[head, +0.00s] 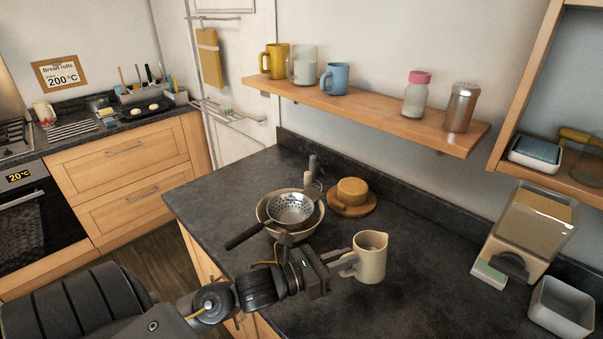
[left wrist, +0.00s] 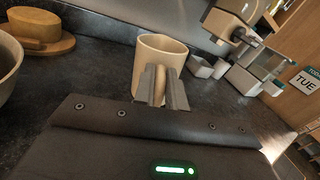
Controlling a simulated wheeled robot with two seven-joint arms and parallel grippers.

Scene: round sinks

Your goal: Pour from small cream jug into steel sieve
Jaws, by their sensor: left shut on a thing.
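The small cream jug (head: 371,258) is upright over the dark counter, right of the bowl; I cannot tell whether its base touches the counter. My left gripper (head: 341,264) is shut on its handle, which faces left in the head view. In the left wrist view the fingers (left wrist: 160,86) close around the handle, with the jug (left wrist: 150,58) just behind. The steel sieve (head: 291,209) rests over a cream bowl (head: 307,231), its dark handle pointing lower left. The jug's contents cannot be made out. My right gripper is not in view.
A dispenser (head: 526,230) and grey bin (head: 562,307) stand at right. A wooden shelf (head: 385,112) with mugs and jars hangs above. The counter between jug and dispenser is clear.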

